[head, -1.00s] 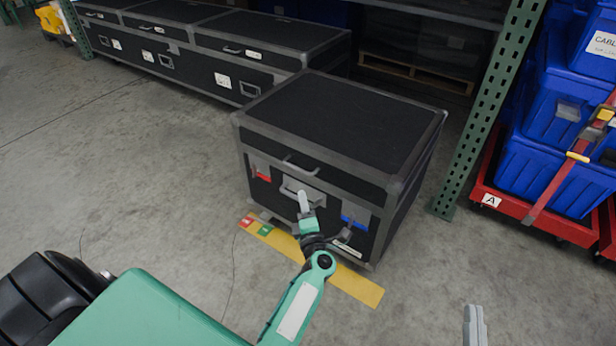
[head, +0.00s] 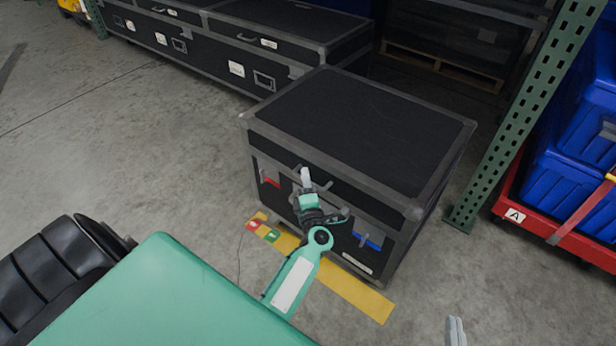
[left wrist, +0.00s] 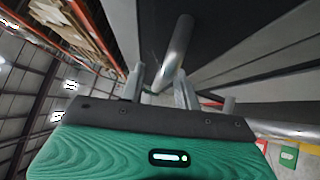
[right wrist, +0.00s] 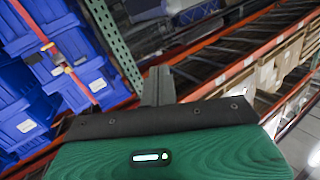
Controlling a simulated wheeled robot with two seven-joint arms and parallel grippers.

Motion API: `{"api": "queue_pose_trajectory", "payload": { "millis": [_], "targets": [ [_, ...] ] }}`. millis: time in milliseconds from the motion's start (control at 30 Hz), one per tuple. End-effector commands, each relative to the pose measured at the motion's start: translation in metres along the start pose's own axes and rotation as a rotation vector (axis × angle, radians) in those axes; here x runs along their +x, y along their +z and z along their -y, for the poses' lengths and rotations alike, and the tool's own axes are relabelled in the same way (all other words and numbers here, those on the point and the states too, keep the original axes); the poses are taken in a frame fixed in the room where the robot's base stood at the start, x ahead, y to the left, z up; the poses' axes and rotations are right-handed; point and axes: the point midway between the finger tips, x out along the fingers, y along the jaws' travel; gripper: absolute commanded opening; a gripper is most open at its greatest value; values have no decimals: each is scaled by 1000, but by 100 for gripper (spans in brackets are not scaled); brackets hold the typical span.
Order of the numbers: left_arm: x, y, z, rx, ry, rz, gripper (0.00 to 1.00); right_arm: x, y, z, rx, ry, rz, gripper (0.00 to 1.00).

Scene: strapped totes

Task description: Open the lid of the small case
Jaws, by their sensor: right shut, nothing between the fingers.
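The small case (head: 360,125) is a black box with grey metal edges, and its lid is closed. A metal lid handle (head: 325,186) is on its front, partly hidden by my left gripper. A red-marked latch (head: 271,181) and a blue-marked latch (head: 367,241) are on the front. My left gripper (head: 306,176) is at the lid handle. In the left wrist view its fingers (left wrist: 160,84) are apart, with the metal handle bar (left wrist: 175,50) showing between them; I cannot tell if they touch it. My right gripper (head: 456,332) is shut and empty, low in the head view.
A yellow floor strip (head: 345,290) with red and green squares lies before the case. A long row of black cases (head: 210,60) stands behind left. A green rack post (head: 520,120) and blue totes (head: 570,185) on a red base are at right.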

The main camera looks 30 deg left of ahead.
Motion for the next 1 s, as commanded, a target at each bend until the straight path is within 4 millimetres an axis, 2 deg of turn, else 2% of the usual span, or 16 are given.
{"api": "queue_pose_trajectory", "payload": {
  "millis": [133,167,300,700,1000],
  "targets": [
    [0,0,0,0,0,0,32,0,0,0,0,0,0,0],
    [0,0,0,0,0,0,28,0,0,0,0,0,0,0],
    [0,0,0,0,0,0,1,0,0,0,0,0,0,0],
    [1,0,-2,2,-2,0,0,0,2,1,2,-1,24,0],
    [8,-2,-14,13,-12,0,0,-21,44,5,20,3,296,0]
  ]
}}
